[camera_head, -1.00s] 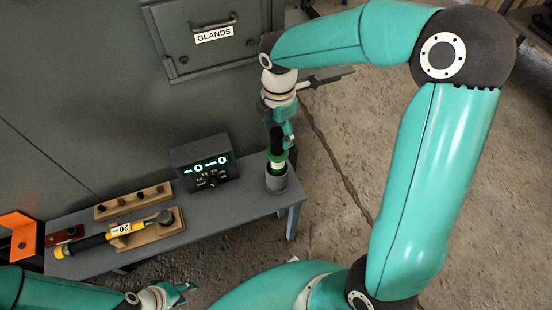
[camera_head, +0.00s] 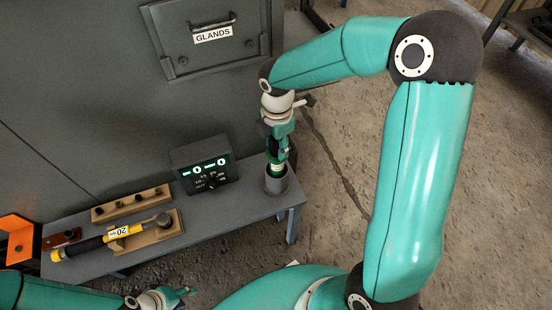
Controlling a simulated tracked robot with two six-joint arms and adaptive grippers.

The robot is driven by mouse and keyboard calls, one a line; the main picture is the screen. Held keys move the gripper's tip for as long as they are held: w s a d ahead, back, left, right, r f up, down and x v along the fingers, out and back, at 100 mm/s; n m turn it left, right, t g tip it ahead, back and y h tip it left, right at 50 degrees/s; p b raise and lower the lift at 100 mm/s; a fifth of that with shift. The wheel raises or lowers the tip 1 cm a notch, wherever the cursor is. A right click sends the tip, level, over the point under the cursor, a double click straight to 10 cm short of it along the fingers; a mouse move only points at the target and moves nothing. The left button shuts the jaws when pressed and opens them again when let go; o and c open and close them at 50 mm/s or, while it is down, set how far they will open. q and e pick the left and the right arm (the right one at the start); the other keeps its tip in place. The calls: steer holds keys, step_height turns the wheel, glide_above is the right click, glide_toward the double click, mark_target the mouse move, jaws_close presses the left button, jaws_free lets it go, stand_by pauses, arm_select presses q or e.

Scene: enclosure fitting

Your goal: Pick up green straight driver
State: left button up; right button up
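The green straight driver (camera_head: 277,169) stands upright in a grey cup (camera_head: 276,186) at the right end of the bench. Its green part shows at the cup's mouth; its dark upper part is largely covered by my gripper. My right gripper (camera_head: 279,152) points down at the driver's upper part, with its fingers overlapping it. Whether the fingers are closed on it is not clear. My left gripper (camera_head: 186,292) is low in the picture, in front of the bench and away from the driver. Its finger opening is too small to tell.
The grey bench (camera_head: 235,207) also carries a black display box (camera_head: 204,164), a wooden block with holes (camera_head: 131,204) and a yellow-black torque tool (camera_head: 95,243) on a wooden rest. A grey cabinet with a GLANDS panel (camera_head: 205,40) stands behind.

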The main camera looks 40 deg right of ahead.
jaws_close()
steer(key=shift+r, duration=0.1)
steer(key=shift+w+r, duration=0.1)
steer(key=shift+r, duration=0.35)
step_height(320, 180, up, 22)
steer(key=p, duration=0.7)
stand_by(0.6)
